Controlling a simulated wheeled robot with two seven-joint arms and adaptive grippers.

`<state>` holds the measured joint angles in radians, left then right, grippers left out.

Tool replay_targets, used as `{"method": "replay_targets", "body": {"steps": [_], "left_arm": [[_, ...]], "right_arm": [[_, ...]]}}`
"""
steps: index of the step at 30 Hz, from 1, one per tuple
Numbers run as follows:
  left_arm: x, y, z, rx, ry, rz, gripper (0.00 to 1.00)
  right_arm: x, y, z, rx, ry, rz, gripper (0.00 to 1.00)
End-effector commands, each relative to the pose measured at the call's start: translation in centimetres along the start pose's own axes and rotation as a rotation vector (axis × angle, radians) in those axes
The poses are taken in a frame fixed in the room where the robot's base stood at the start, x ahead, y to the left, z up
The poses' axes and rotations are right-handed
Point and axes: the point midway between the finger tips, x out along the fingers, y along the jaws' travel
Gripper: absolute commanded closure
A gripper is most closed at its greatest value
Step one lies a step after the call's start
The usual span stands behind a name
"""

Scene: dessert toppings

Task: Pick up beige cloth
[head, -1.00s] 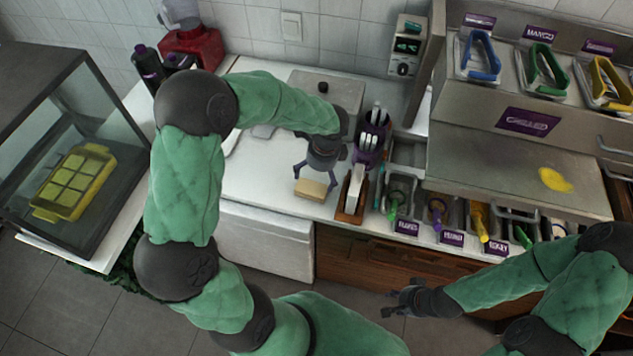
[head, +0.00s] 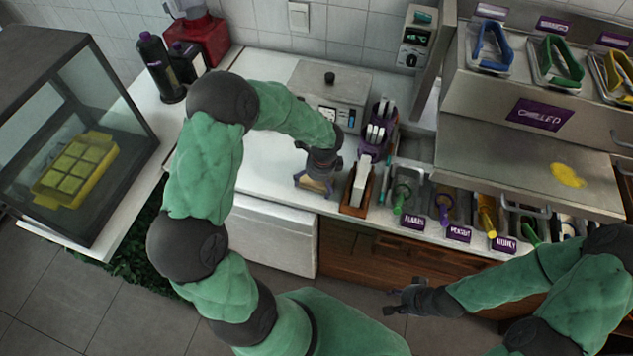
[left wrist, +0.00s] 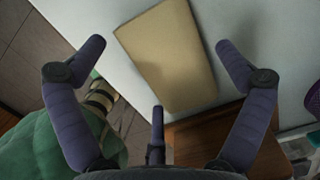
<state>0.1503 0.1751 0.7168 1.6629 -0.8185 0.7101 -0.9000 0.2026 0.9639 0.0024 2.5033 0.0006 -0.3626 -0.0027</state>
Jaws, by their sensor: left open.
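The beige cloth (head: 315,185) is a flat folded rectangle lying on the white counter near its front edge. In the left wrist view the cloth (left wrist: 168,55) lies tilted, between and beyond the spread fingers. My left gripper (head: 314,184) points down right above the cloth and partly hides it in the head view. It is open; its fingers (left wrist: 160,47) show well apart, with nothing held. My right gripper (head: 391,300) is over the floor in front of the cabinet, empty, its fingers apart.
A wooden holder (head: 357,190) stands just right of the cloth, with a purple rack (head: 376,135) behind it. A metal box with a black knob (head: 325,90) is at the back. Topping bins (head: 408,195) lie further right. A glass case (head: 90,120) stands at left.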

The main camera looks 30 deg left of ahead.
Motion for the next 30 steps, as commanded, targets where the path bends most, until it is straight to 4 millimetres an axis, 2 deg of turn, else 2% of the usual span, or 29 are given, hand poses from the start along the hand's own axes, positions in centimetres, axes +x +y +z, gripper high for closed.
{"method": "replay_targets", "body": {"steps": [3,8,22,26,30], "left_arm": [[-0.1,0.0,0.0,0.000,0.000,-0.001,0.00],[-0.1,0.0,0.0,0.000,0.000,-0.001,0.45],[-0.7,-0.1,0.1,0.000,0.000,-0.001,0.46],[-1.9,-0.1,0.3,-0.001,0.001,-0.002,0.46],[-4.1,0.3,0.3,0.001,0.000,-0.003,0.46]], "right_arm": [[-0.1,0.0,0.0,0.000,0.000,0.000,0.60],[-0.1,0.0,0.0,0.000,0.000,0.000,0.60],[-0.2,-0.1,0.0,0.000,0.000,0.000,0.60],[-0.6,-0.2,0.0,0.000,0.000,0.000,0.60],[-1.3,-0.5,0.0,0.000,0.000,0.000,0.60]]}}
